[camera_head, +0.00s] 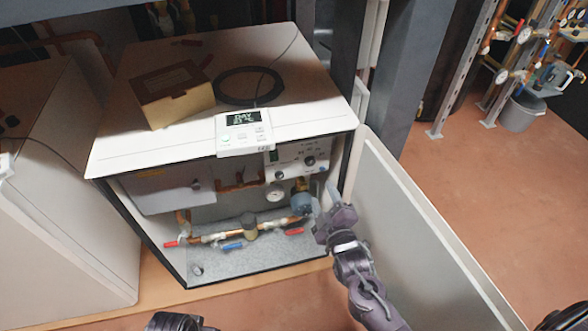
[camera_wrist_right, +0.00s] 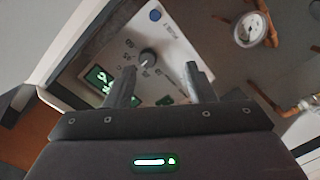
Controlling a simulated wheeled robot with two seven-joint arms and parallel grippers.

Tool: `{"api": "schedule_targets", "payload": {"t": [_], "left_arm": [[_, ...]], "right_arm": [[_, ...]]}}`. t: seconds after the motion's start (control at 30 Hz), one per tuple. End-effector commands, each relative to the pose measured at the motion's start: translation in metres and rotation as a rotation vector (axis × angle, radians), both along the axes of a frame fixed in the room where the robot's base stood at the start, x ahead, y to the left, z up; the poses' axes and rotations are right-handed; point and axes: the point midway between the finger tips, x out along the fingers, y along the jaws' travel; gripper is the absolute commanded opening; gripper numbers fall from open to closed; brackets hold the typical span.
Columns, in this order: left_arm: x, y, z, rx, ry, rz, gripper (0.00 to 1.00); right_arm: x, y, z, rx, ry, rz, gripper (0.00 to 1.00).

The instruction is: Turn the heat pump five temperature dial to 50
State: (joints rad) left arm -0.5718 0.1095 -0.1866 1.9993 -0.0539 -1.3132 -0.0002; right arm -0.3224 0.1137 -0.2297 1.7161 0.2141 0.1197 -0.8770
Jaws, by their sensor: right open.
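The temperature dial is a dark round knob with a pale pointer line and printed numbers around it. In the right wrist view the dial (camera_wrist_right: 148,57) shows between the open fingertips of my right gripper (camera_wrist_right: 160,70), just beyond them. I cannot read the exact setting. In the head view the white control panel (camera_head: 292,160) sits inside the open heat pump cabinet, under its top front edge. My right gripper (camera_head: 330,200) is in front of the cabinet's right side, below the panel, and holds nothing. My left gripper cannot be made out.
The open cabinet door (camera_head: 415,235) stands to the right of my right arm. A gauge (camera_head: 274,194) and copper pipes with red and blue valve handles are below the panel.

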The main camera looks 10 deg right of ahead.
Motion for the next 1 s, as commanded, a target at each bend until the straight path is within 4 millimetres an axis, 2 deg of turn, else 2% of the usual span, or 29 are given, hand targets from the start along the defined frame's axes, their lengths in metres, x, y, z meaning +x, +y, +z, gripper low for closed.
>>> {"api": "schedule_targets", "payload": {"t": [0.1, 0.2, 0.5, 0.63, 0.8, 1.0], "left_arm": [[0.000, 0.000, 0.010, 0.001, 0.000, -0.003, 0.36], [0.000, 0.000, 0.017, 0.002, 0.000, -0.005, 0.36], [-0.004, -0.001, 0.040, 0.004, 0.005, -0.013, 0.36], [-0.005, -0.002, 0.045, 0.001, 0.000, -0.017, 0.36], [-0.005, -0.003, 0.048, 0.001, -0.002, -0.019, 0.36], [-0.005, -0.003, 0.048, 0.001, -0.002, -0.019, 0.36]], "right_arm": [[0.004, 0.000, 0.018, -0.026, -0.058, -0.002, 0.49], [0.012, 0.000, 0.024, -0.033, -0.070, -0.004, 0.49], [0.059, 0.002, 0.023, -0.030, -0.068, -0.004, 0.49], [0.074, 0.002, 0.022, -0.031, -0.067, -0.004, 0.49], [0.082, 0.003, 0.023, -0.030, -0.066, -0.004, 0.49], [0.082, 0.003, 0.022, -0.030, -0.065, -0.004, 0.49]]}}
